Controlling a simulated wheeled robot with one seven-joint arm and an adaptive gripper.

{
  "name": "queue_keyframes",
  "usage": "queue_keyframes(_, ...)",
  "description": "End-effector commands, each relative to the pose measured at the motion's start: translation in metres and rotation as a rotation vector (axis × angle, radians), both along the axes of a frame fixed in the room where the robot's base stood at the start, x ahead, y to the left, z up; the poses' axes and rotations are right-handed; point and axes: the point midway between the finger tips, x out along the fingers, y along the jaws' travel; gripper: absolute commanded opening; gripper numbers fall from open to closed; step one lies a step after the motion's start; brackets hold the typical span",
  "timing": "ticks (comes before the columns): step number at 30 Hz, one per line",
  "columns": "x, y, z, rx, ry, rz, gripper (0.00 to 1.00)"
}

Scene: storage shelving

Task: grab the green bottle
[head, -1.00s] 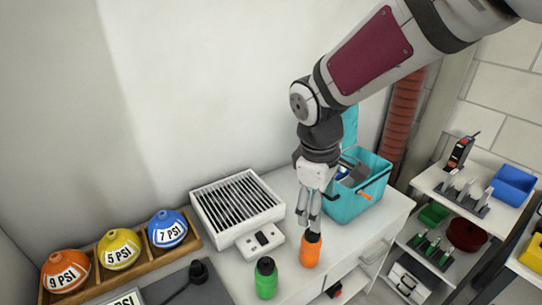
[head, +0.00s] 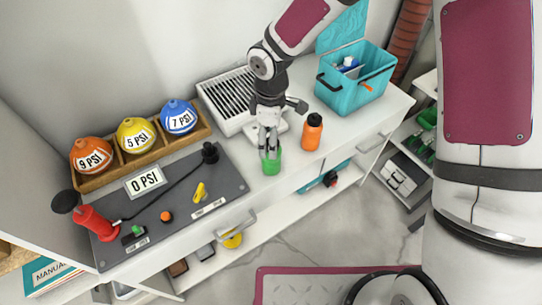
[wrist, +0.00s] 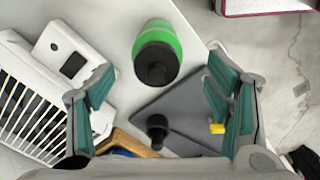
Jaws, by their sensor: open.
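The green bottle (head: 272,164) stands upright on the white counter, near its front edge. Its black cap is mostly hidden behind my gripper (head: 268,150) in the head view. In the wrist view the green bottle (wrist: 157,50) shows from above, cap toward the camera. It lies beyond the fingertips, in line with the gap between them. My gripper (wrist: 155,92) is open and empty, its fingers pointing down over the bottle. I cannot tell whether a finger touches it.
An orange bottle (head: 312,132) stands close to the right of the green one. A white grilled unit (head: 225,97) is behind. A teal bin (head: 352,95) is at the back right. A grey panel (head: 225,180) with a red pump (head: 97,222) lies left, before the PSI balls' wooden rack (head: 205,127).

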Motion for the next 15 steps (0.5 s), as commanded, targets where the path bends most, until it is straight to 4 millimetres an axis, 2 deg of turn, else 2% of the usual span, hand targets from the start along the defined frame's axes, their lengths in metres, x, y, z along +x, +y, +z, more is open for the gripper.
queue_keyframes(7, 0.000, -0.001, -0.017, -0.001, 0.001, 0.000, 0.72)
queue_keyframes(15, 0.002, -0.001, -0.054, -0.001, 0.001, 0.000, 0.72)
